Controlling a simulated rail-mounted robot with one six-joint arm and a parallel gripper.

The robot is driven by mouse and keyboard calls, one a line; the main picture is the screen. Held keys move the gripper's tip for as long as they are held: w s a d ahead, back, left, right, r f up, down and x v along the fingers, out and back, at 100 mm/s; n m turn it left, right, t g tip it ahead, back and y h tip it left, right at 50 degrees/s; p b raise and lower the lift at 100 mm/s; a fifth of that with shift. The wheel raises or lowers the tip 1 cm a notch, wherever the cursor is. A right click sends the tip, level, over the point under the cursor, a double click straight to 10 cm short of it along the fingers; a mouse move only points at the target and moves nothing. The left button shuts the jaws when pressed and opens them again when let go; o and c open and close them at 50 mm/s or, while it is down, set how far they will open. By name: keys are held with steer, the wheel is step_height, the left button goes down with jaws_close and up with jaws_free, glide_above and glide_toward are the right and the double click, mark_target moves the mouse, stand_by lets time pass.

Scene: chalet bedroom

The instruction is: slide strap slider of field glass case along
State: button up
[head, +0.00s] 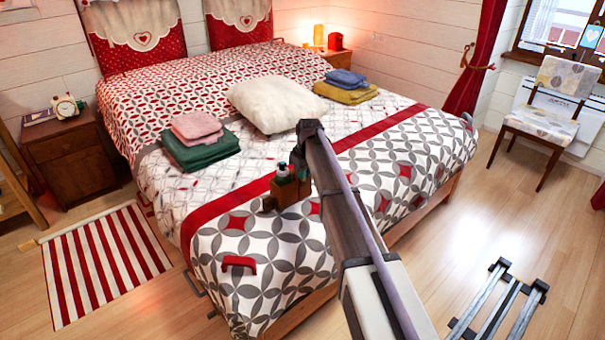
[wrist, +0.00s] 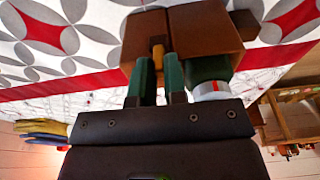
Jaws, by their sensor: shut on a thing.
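The brown field glass case (head: 291,194) sits on the bed's patterned cover, beside the end of my arm. In the wrist view the case (wrist: 208,40) shows close up as brown blocks beyond my gripper. My gripper (wrist: 158,66) has two dark green fingers reaching to the case. They are shut on a small tan-yellow piece (wrist: 157,48), which looks like the strap slider, at the case's side. The far part of the slider and its strap are hidden.
A red item (head: 239,262) lies on the bed's near part. Green and pink folded towels (head: 203,152), a white pillow (head: 276,102) and blue and yellow towels (head: 346,92) lie farther back. A green-and-white round thing (wrist: 209,88) is close beside the fingers. Bed cover right of my arm is clear.

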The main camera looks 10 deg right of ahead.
steer(key=shift+w+d, duration=0.45)
steer(key=shift+d, duration=0.35)
steer(key=shift+w+d, duration=0.45)
steer(key=shift+d, duration=0.3)
jaws_close()
steer(key=o, duration=0.7)
jaws_free()
steer(key=r+p, duration=0.6)
steer(key=shift+s+d, duration=0.3)
steer(key=shift+s, duration=0.1)
steer(key=s+a+m+g, duration=0.25)
steer(key=s+m, duration=0.35)
steer(key=s, duration=3.5)
steer(key=shift+t+h, duration=0.4)
steer(key=shift+t, duration=0.05)
steer(key=r+p, duration=0.4)
steer(key=w+r+p, duration=0.1)
steer(key=r+p, duration=0.3)
steer(key=p, duration=0.1)
steer(key=w+r+p, duration=0.1)
steer(key=r+p, duration=0.3)
steer(key=r, duration=0.1)
steer(key=shift+w+a+r, duration=0.1)
steer(key=shift+w+a, duration=0.05)
